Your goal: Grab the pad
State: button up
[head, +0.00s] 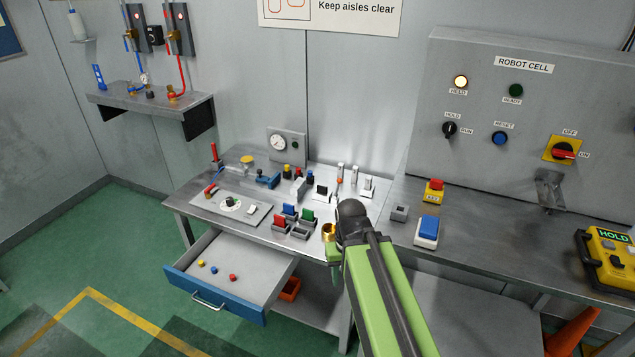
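A blue-topped block with a white base (428,230) lies on the grey bench at the right of my arm; it may be the pad, but no label shows this. My green and black arm reaches up from the bottom of the head view. My gripper (334,256) is at its far end, near the bench's front edge, left of and apart from this block. The arm hides most of the gripper, so I cannot see its fingertips or whether it holds anything. A gold ring-shaped part (328,232) shows beside it.
A yellow block with a red top (434,191) and a small grey holder (399,212) stand near the blue-topped block. Coloured blocks, switches and fittings crowd the left bench. An open drawer (216,307) with small balls juts out below. A yellow HOLD pendant (606,254) lies far right.

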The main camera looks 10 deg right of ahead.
aim_at(320, 189)
jog(key=u, duration=0.65)
jog(key=i, duration=1.45)
jog(key=u, duration=0.7)
